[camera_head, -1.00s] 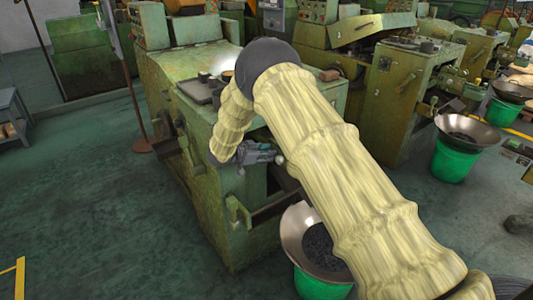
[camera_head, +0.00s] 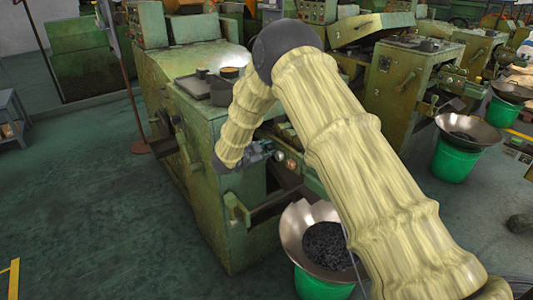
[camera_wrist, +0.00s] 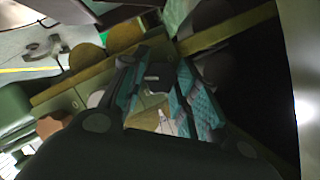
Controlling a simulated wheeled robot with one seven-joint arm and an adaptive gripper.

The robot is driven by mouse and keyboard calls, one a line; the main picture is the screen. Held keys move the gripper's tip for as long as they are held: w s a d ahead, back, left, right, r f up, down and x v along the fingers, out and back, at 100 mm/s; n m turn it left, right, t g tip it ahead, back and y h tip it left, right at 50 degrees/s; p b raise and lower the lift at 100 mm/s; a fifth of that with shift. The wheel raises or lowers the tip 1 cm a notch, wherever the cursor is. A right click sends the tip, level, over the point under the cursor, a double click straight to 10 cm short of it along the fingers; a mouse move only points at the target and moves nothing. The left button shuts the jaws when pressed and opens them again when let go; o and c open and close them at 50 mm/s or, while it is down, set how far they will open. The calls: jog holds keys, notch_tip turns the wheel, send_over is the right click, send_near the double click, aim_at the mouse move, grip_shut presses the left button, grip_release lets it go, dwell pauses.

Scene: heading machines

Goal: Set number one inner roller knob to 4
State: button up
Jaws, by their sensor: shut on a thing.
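My gripper (camera_head: 268,151) is at the near right side of the green heading machine (camera_head: 215,160), low in front of its opening. In the wrist view my gripper (camera_wrist: 158,80) has its teal-padded fingers closed in around a small knob-like part, mostly hidden between them. A pale patch with fine dark marks (camera_wrist: 165,120) shows between the fingers; I cannot read any number. A small round knob (camera_head: 290,164) shows just right of the gripper in the head view. I cannot tell which knob is the number one inner roller knob, nor its setting.
A metal bowl (camera_head: 293,225) with dark pieces stands on a green bucket (camera_head: 318,286) below the gripper. A green bracket (camera_head: 238,210) juts from the machine. Round brown parts (camera_wrist: 90,56) lie close beside the fingers. Open floor (camera_head: 90,215) is at the left.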

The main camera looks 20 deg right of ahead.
jog(key=shift+a+m+t+b, duration=0.1)
jog(key=shift+m+t+b, duration=0.2)
jog(key=shift+m, duration=0.1)
jog(key=o, duration=0.7)
jog(key=shift+o, duration=0.2)
jog(key=v, duration=1.2)
jog(key=shift+w+r, duration=0.1)
